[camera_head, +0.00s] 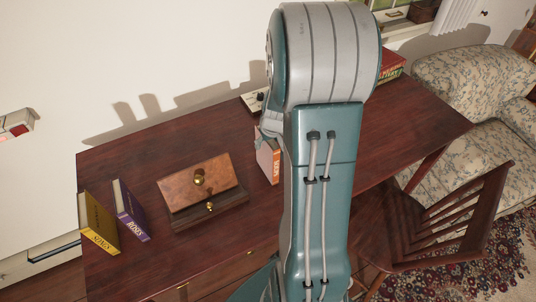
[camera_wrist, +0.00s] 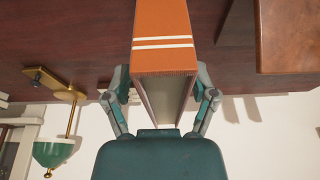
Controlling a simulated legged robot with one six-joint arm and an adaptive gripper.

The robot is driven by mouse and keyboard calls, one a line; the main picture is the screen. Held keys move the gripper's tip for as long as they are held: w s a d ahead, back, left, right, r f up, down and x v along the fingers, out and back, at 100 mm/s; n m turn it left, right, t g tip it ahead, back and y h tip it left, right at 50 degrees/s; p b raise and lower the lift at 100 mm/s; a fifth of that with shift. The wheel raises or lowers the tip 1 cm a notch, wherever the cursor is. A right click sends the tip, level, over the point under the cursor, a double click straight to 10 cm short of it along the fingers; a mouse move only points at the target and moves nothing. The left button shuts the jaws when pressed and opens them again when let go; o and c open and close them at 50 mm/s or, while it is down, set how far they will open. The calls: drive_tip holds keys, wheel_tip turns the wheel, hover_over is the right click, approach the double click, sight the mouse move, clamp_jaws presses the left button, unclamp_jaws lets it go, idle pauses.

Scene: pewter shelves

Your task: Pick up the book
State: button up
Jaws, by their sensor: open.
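An orange book (camera_head: 268,157) with white lettering stands upright on the dark wooden desk (camera_head: 130,165), partly hidden behind my arm in the head view. In the wrist view, which looks upside down, the orange book (camera_wrist: 162,35) with two white stripes and pale page edges fills the upper middle. My gripper (camera_wrist: 163,84) is open, with one finger on each side of the book's near end. I cannot tell whether either finger touches it. In the head view my gripper is mostly hidden behind my arm.
A yellow book (camera_head: 97,222) and a purple book (camera_head: 130,210) stand at the desk's left. A wooden box (camera_head: 200,190) lies left of the orange book. Red and green books (camera_head: 391,66) are behind my arm. A green lamp (camera_wrist: 54,152) shows in the wrist view. A wooden chair (camera_head: 440,225) stands right.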

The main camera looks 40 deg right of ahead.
drive_tip(key=shift+w+f, duration=0.1)
drive_tip(key=shift+f, duration=0.3)
drive_tip(key=shift+a, duration=0.2)
drive_tip(key=shift+d+f, duration=0.1)
drive_tip(key=shift+f, duration=0.05)
clamp_jaws()
